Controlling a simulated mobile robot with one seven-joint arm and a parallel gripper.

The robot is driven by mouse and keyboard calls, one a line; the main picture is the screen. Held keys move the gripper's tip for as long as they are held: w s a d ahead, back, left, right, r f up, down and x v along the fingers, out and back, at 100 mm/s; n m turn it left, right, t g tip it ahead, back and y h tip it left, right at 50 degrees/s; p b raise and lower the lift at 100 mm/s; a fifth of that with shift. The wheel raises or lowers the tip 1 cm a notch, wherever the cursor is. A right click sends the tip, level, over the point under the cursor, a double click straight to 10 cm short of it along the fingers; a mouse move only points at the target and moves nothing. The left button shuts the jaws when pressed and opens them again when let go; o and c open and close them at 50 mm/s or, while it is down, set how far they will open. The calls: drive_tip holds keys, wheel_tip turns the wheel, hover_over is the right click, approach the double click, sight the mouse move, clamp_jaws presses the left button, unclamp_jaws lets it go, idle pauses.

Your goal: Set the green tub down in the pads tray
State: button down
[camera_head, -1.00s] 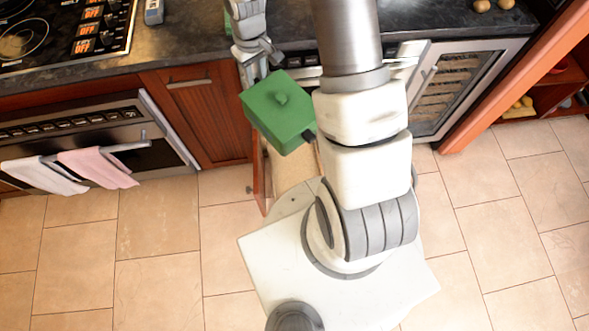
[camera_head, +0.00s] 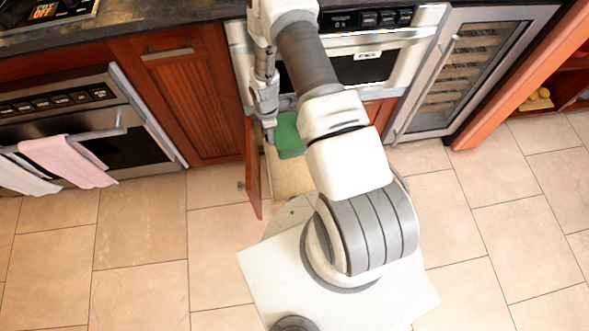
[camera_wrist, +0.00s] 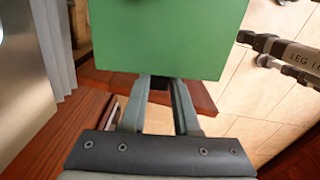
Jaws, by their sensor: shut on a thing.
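The green tub (camera_head: 289,137) is held by my gripper (camera_head: 271,133) over the open drawer below the microwave. My arm partly covers the tub in the head view. In the wrist view the tub (camera_wrist: 168,38) fills the top middle, and my gripper (camera_wrist: 158,84) is shut on it, with both fingers meeting at its near lower edge. The open drawer has a pale beige inside (camera_head: 288,180) and a reddish wooden side panel (camera_head: 253,172). I cannot tell whether this drawer is the pads tray. I cannot tell whether the tub touches it.
The microwave (camera_head: 365,65) is above the drawer, partly behind my arm. A wine cooler (camera_head: 463,75) stands to the right. An oven (camera_head: 75,125) with white and pink towels (camera_head: 68,160) is at the left. The tiled floor (camera_head: 145,235) is clear on both sides.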

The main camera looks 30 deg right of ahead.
drive_tip(key=s+f+n+b, duration=0.1)
drive_tip(key=f+b, duration=0.3)
drive_tip(key=f, duration=0.6)
drive_tip(key=s+f+n+b, duration=0.2)
drive_tip(key=f+n+b, duration=0.2)
drive_tip(key=f, duration=0.7)
drive_tip(key=s+d+f+n+b, duration=0.1)
drive_tip(key=f+b, duration=0.3)
drive_tip(key=f, duration=0.7)
drive_tip(key=shift+s+d+n, duration=0.1)
drive_tip(key=shift+s+n, duration=0.25)
drive_tip(key=shift+n, duration=0.45)
drive_tip(key=shift+f, duration=0.1)
drive_tip(key=c, duration=0.7)
unclamp_jaws()
drive_tip(key=shift+o, duration=0.2)
